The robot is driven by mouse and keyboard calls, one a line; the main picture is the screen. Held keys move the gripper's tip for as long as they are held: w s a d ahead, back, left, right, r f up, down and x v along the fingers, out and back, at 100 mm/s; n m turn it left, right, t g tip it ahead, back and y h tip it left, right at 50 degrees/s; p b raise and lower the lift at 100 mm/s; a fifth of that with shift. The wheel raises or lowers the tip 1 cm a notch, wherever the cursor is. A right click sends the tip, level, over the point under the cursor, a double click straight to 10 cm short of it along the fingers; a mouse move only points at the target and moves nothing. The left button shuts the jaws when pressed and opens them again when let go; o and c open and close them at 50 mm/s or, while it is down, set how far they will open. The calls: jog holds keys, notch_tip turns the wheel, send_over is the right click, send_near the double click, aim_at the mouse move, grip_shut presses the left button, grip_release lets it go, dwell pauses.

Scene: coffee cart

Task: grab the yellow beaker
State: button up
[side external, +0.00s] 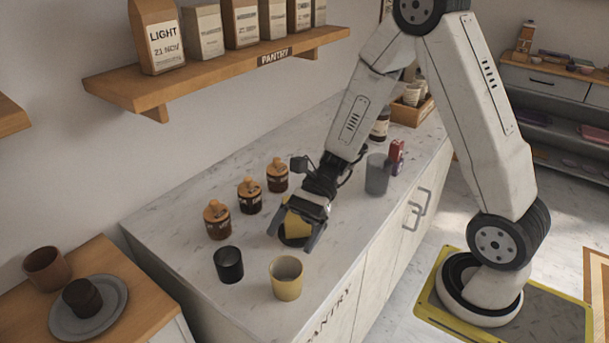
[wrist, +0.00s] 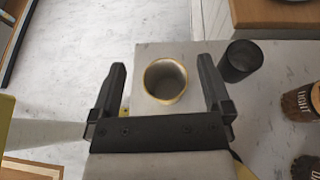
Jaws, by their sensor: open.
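The yellow beaker (side external: 286,284) stands upright on the marble counter near its front end. In the wrist view the beaker (wrist: 165,98) shows from above, its yellow rim round a grey inside. My gripper (side external: 292,237) is open, tilted down, a little behind the beaker and apart from it in the side view. In the wrist view the fingers of my gripper (wrist: 162,68) appear on either side of the beaker. A yellow patch (side external: 300,216) shows among the gripper parts; I cannot tell what it belongs to.
Several brown jars (side external: 250,196) line the wall side. A grey cup (side external: 377,175) stands behind my gripper. The pantry shelf (side external: 215,72) overhangs the back.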

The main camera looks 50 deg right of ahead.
aim_at(296, 259)
jog(key=shift+f, duration=0.4)
jog(key=shift+f, duration=1.95)
jog(key=shift+f, duration=0.1)
jog(key=shift+a+f, duration=0.1)
jog(key=shift+f, duration=1.5)
jog(key=shift+x, duration=1.4)
jog(key=shift+r, duration=0.1)
jog(key=c, duration=1)
jog(key=shift+r, duration=0.2)
